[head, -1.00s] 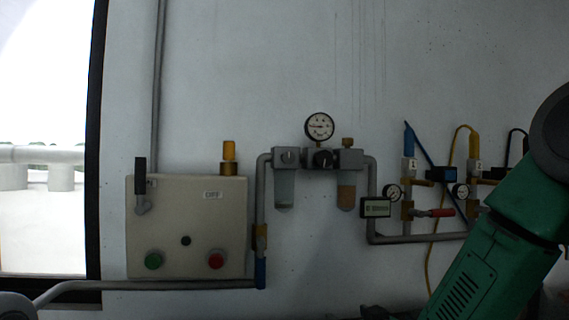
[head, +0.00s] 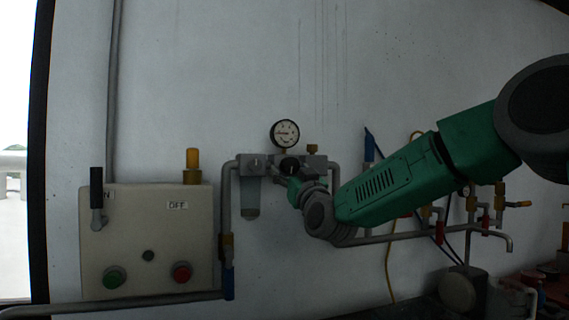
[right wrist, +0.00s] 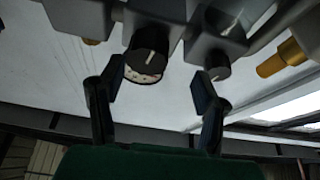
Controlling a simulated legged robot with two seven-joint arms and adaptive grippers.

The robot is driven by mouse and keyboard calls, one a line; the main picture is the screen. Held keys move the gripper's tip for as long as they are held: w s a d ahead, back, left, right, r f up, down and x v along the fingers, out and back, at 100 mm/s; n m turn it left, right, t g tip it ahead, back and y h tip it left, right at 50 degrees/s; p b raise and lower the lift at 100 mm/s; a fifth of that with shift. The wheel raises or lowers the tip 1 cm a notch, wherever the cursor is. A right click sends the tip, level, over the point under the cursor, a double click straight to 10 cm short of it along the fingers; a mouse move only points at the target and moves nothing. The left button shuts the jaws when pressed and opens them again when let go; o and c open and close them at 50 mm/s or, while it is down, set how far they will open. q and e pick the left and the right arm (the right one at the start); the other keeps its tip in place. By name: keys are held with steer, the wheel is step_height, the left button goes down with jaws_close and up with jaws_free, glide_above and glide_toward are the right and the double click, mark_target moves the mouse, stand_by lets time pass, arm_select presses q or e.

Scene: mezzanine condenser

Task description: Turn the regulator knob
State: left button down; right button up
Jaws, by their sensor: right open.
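The regulator knob (head: 289,165) is black and sits on the grey regulator body below the round gauge (head: 285,134). In the right wrist view the knob (right wrist: 150,42) shows a white line on its face, with the gauge dial (right wrist: 143,74) just past it. My right gripper (head: 291,181) is at the regulator, partly hiding it in the head view. In the right wrist view its fingers (right wrist: 158,88) are open and empty. The knob appears ahead between them, closer to the left finger; contact cannot be told. My left gripper is not in view.
A clear filter bowl (head: 249,198) hangs left of my gripper. A control box (head: 150,225) with lever and buttons is further left. Pipes and valves (head: 440,212) lie behind and below my arm. The wall above is clear.

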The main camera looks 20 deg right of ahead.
mark_target(292, 168)
steer(key=w+d, duration=0.1)
steer(key=w, duration=0.1)
steer(key=w+d+r, duration=0.1)
steer(key=shift+w+d+r+p, duration=0.1)
steer(key=shift+w+d+p, duration=0.05)
steer(key=shift+w+p, duration=0.2)
steer(key=shift+a+r, duration=0.1)
steer(key=shift+a, duration=0.75)
steer(key=c, duration=1.1)
steer(key=shift+w+d, duration=0.1)
steer(key=shift+d, duration=0.3)
steer(key=shift+c, duration=0.2)
steer(key=shift+a, duration=0.1)
